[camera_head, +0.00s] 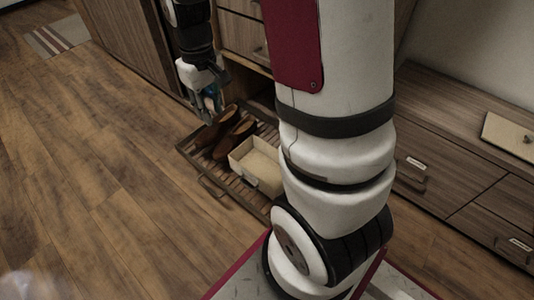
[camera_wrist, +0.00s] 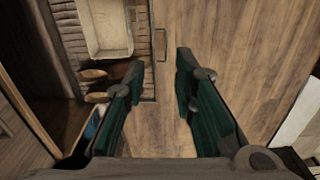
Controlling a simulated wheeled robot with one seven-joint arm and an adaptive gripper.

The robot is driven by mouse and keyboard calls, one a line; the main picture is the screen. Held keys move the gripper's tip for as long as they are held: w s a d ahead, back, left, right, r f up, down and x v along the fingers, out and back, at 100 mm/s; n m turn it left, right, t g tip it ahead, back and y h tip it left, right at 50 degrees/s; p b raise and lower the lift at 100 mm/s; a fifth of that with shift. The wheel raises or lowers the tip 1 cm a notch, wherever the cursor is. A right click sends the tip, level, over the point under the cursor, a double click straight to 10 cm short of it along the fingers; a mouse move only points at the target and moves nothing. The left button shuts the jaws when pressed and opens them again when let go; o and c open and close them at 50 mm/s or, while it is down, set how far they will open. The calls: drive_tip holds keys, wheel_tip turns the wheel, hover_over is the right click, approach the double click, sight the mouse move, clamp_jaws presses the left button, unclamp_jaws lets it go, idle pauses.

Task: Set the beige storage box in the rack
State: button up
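The beige storage box (camera_head: 262,168) is open-topped and sits upright in the slatted pull-out rack (camera_head: 217,176), beside a pair of brown shoes. My arm hides the right part of the rack. In the wrist view the box (camera_wrist: 107,30) is at the top left, on the rack's slats (camera_wrist: 68,32). My gripper (camera_head: 206,98) is above the floor near the rack's far left corner, apart from the box. In the wrist view my gripper (camera_wrist: 159,68) is open, with bare floor between its fingers.
Brown shoes (camera_head: 222,130) lie in the rack behind the box. The rack's front handle (camera_head: 211,188) sticks out over the floor. A drawer cabinet (camera_head: 460,165) stands at the right. A small blue item (camera_wrist: 93,124) shows behind the left finger. The wooden floor (camera_head: 110,170) at left is clear.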

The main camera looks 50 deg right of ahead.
drive_tip(key=s+a+r, duration=0.7)
drive_tip(key=s+r, duration=0.5)
drive_tip(key=s, duration=0.2)
drive_tip(key=s+a+r, duration=0.2)
drive_tip(key=s, duration=1.1)
drive_tip(key=shift+a+m, duration=0.3)
drive_tip(key=shift+a, duration=0.1)
wheel_tip(320, 180, up, 36)
drive_tip(key=t+p, duration=0.4)
drive_tip(key=p, duration=3)
drive_tip(key=shift+d, duration=0.15)
